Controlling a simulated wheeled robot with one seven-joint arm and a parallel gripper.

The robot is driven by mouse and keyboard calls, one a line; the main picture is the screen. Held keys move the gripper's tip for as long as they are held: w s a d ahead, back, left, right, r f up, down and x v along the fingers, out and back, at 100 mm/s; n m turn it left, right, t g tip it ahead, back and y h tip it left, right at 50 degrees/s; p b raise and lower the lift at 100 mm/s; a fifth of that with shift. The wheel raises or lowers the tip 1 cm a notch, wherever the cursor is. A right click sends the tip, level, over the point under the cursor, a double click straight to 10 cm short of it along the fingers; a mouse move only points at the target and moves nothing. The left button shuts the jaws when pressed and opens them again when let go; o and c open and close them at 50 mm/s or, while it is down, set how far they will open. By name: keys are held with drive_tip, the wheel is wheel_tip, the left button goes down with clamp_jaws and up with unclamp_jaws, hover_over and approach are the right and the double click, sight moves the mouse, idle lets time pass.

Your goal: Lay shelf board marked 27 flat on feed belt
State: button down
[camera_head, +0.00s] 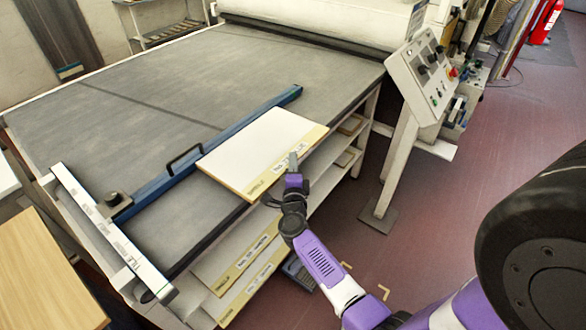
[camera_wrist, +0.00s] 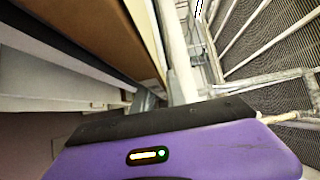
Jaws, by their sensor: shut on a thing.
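A white shelf board (camera_head: 262,148) with a pale yellow, labelled front edge is at the near right edge of the grey feed belt (camera_head: 190,75). Its face is up and looks about level; part of it sticks out past the belt's edge. The label is too small to read. My gripper (camera_head: 292,162) is shut on the board's near right edge. I cannot tell whether the board touches the belt or is just above it. In the wrist view a brown surface (camera_wrist: 85,30), probably the board's underside, fills the upper left.
A blue bar with a black handle (camera_head: 185,160) crosses the belt left of the board. More labelled boards (camera_head: 235,262) lie on shelves under the belt. A control panel (camera_head: 425,75) stands at right. The far belt is clear up to the white roller housing (camera_head: 320,20).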

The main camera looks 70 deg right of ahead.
drive_tip(key=shift+f, duration=0.45)
drive_tip(key=shift+f, duration=0.15)
drive_tip(key=c, duration=1.4)
unclamp_jaws()
drive_tip(key=shift+f, duration=0.1)
drive_tip(key=shift+o, duration=0.2)
